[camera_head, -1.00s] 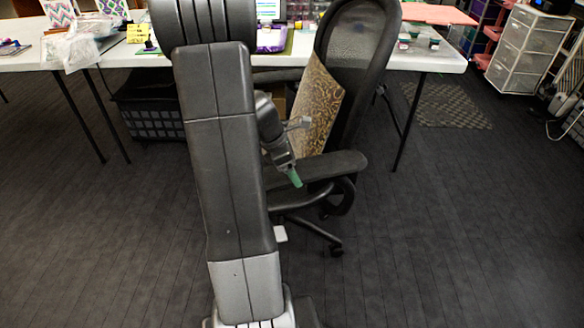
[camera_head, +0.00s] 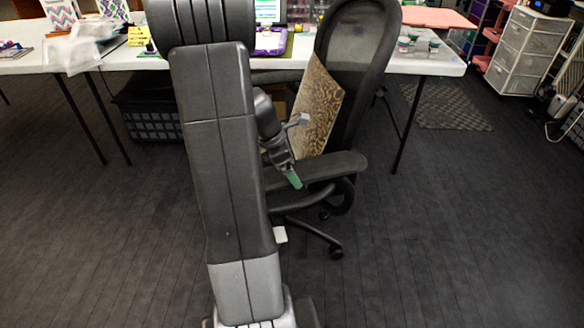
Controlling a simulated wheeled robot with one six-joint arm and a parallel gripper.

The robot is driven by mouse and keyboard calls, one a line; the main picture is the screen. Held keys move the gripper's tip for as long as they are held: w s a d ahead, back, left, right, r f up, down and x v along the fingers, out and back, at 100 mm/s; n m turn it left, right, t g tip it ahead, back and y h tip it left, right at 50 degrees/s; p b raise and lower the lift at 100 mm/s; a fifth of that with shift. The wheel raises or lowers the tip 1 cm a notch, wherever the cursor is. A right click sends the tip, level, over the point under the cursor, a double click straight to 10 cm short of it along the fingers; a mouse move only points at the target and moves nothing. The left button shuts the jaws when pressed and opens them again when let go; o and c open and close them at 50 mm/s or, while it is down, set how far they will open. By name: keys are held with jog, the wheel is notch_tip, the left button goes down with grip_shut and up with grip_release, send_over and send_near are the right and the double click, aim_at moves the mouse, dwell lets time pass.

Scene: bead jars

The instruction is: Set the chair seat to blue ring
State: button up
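The black office chair (camera_head: 365,45) stands in front of the white table, with its mesh back towards the right. A brown and gold patterned board or cushion (camera_head: 322,105) leans on the chair, tilted against the back. Most of the seat is hidden behind my arm and the chair's armrest (camera_head: 330,166). My gripper (camera_head: 293,179) is over the near armrest area and shows a green tip. It is partly hidden by my arm link, so its opening and anything between its fingers do not show. I cannot make out a blue ring.
The white table (camera_head: 120,60) runs across the back with small jars (camera_head: 408,42), a plastic bag (camera_head: 75,50) and a purple item (camera_head: 270,42). A black crate (camera_head: 152,120) sits below it. White drawers (camera_head: 525,50) stand at the right. The dark floor in front is clear.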

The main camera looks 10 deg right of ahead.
jog(key=p+v, duration=0.3)
jog(key=v, duration=0.9)
jog(key=shift+r, duration=0.3)
jog(key=shift+f, duration=0.1)
jog(key=b+x, duration=0.4)
jog(key=x, duration=1)
jog(key=shift+a, duration=0.15)
jog(key=shift+f+b, duration=0.45)
jog(key=shift+f, duration=0.05)
jog(key=shift+r, duration=0.1)
